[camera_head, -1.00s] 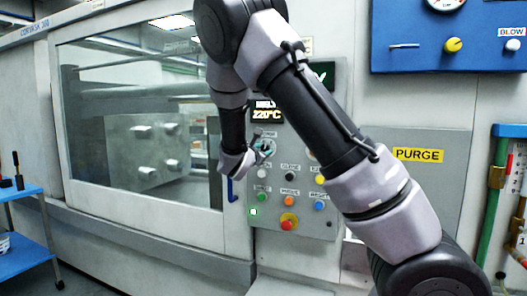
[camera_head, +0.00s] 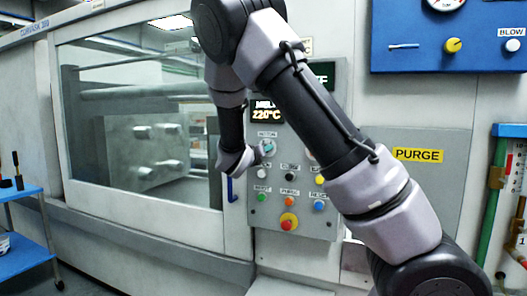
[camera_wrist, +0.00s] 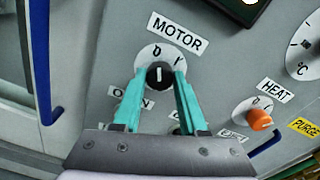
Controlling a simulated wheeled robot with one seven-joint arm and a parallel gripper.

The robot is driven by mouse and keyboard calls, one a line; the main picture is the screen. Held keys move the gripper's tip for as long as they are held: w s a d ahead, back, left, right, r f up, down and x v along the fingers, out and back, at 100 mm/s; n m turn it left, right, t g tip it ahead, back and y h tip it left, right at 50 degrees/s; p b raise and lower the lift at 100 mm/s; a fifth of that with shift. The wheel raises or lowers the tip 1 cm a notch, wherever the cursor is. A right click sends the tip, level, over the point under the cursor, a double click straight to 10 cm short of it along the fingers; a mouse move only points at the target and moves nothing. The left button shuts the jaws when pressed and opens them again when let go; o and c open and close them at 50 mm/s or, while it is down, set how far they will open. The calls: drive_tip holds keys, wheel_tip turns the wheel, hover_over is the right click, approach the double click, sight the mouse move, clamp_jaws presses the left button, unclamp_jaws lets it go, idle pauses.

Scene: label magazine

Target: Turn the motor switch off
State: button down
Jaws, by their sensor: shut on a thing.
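The motor switch (camera_wrist: 159,73) is a round black knob with a white line, on a pale disc under the MOTOR label (camera_wrist: 177,33). In the wrist view its white line points up, toward the 0 mark rather than the I mark at its right. The teal fingers of my gripper (camera_wrist: 160,76) stand at both sides of the knob and are shut on it. In the head view my gripper (camera_head: 266,149) is at the upper left of the control panel (camera_head: 300,215) and hides most of the switch.
The orange HEAT knob (camera_wrist: 260,120) is right of the motor switch. Several buttons, including a red one (camera_head: 288,222), lie below my gripper in the head view. A blue door handle (camera_head: 230,188) is close at its left. A display (camera_head: 265,109) above reads 220°C.

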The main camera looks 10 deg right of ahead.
drive_tip(key=shift+n, duration=0.5)
idle(0.3)
drive_tip(key=shift+c, duration=2.2)
unclamp_jaws()
drive_tip(key=shift+a, duration=0.1)
drive_tip(key=v, duration=1)
drive_tip(key=shift+s, duration=0.35)
drive_tip(key=shift+a, duration=0.15)
